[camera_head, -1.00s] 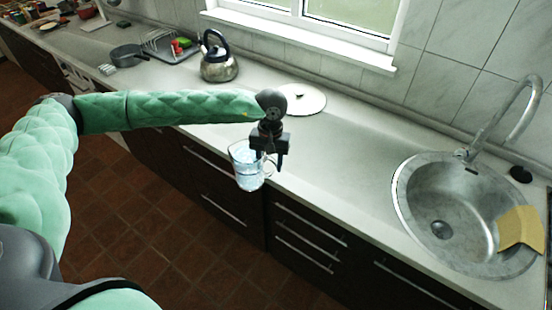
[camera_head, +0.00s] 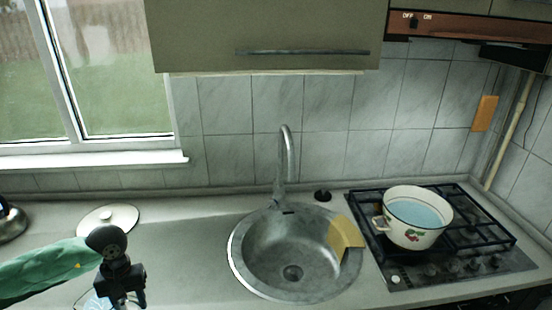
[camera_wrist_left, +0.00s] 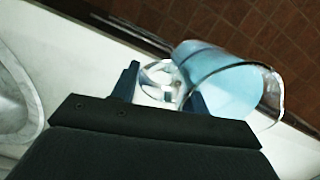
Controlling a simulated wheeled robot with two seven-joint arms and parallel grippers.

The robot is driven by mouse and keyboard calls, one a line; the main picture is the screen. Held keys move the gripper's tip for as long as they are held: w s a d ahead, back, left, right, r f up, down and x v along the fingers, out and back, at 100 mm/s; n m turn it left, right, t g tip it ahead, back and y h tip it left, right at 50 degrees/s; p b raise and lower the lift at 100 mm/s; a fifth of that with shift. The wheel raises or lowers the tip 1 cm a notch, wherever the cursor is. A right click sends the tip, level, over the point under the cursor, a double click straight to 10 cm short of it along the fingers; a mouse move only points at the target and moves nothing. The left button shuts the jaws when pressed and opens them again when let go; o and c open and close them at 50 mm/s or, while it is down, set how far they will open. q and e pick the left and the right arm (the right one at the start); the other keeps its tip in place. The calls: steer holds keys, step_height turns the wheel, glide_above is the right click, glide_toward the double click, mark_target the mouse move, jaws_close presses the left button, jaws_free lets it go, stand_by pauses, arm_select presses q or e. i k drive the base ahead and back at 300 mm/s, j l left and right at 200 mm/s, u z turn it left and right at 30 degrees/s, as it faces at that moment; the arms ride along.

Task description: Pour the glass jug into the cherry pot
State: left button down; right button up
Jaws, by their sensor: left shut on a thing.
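The cherry pot (camera_head: 407,236), white enamel with a cherry picture and a dark rim, stands upright on the hob at the right of the head view. Pale blue liquid shows inside it. My left gripper (camera_head: 124,298) is at the lower left, far from the pot, with the sink between them. In the left wrist view it (camera_wrist_left: 160,90) is shut on the handle of the clear glass jug (camera_wrist_left: 222,84), which holds pale blue liquid. In the head view only a part of the jug (camera_head: 90,300) shows at the bottom edge. My right gripper is out of view.
The steel sink (camera_head: 255,262) has a tall tap (camera_head: 290,160) behind it and a yellow cloth (camera_head: 345,234) on its right rim. A white lid (camera_head: 108,219) lies behind my left gripper. A black grate (camera_head: 478,233) surrounds the pot. A cabinet (camera_head: 262,35) hangs above.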

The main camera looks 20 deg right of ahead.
mark_target(415, 218)
steer(key=l+z, duration=0.5)
steer(key=l, duration=0.5)
steer(key=l+z, duration=0.45)
steer(key=l, duration=0.6)
